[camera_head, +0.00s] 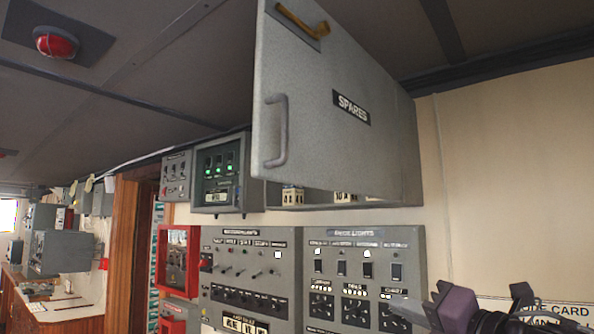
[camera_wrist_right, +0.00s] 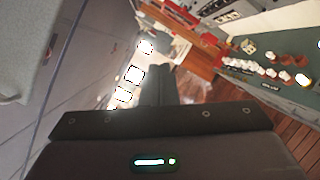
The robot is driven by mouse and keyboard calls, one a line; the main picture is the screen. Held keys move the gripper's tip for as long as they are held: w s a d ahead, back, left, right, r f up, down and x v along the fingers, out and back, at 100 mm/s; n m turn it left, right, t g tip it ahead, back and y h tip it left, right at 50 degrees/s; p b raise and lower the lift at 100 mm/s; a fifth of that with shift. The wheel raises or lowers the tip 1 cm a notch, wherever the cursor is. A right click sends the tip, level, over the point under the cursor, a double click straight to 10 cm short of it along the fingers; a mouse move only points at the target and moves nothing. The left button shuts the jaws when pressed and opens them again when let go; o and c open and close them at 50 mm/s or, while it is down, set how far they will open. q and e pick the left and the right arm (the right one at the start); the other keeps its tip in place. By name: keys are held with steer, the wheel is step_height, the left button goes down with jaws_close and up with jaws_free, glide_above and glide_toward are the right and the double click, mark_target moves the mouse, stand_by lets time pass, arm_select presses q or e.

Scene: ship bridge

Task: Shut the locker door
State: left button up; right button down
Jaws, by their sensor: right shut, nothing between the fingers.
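The grey locker door (camera_head: 330,110), labelled SPARES, stands open at the upper middle of the head view. Its left edge swings out towards me, and its right side meets the locker. It has a grey handle (camera_head: 277,132) low on its left side and a brass-coloured latch (camera_head: 299,22) at the top. The door hides most of the locker's inside; a few labelled items (camera_head: 292,196) show below its bottom edge. My right gripper (camera_head: 468,312) is shut and empty at the lower right, below and apart from the door. My left gripper is not in view.
Switch panels (camera_head: 250,275) and (camera_head: 362,270) cover the wall below the locker. A green-lit box (camera_head: 220,172) hangs left of the door. A red box (camera_head: 178,262) is at lower left. The cream wall (camera_head: 520,180) right of the locker is bare.

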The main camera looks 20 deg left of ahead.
steer(key=s+r+n+g+y, duration=0.25)
steer(key=s+r+n, duration=0.4)
steer(key=r, duration=0.35)
steer(key=n+g, duration=0.3)
steer(key=n, duration=0.5)
glide_toward(277, 176)
steer(key=shift+h, duration=0.35)
steer(key=p+x, duration=0.2)
steer(key=p, duration=0.2)
steer(key=r+p+x, duration=0.1)
steer(key=p+x, duration=0.2)
steer(key=p, duration=0.1)
steer(key=shift+a+r, duration=0.1)
steer(key=shift+a, duration=0.2)
steer(key=shift+w+a+p, duration=0.3)
steer(key=shift+w+a, duration=0.05)
steer(key=shift+a, duration=0.2)
steer(key=shift+f, duration=0.25)
steer(key=shift+s, duration=0.1)
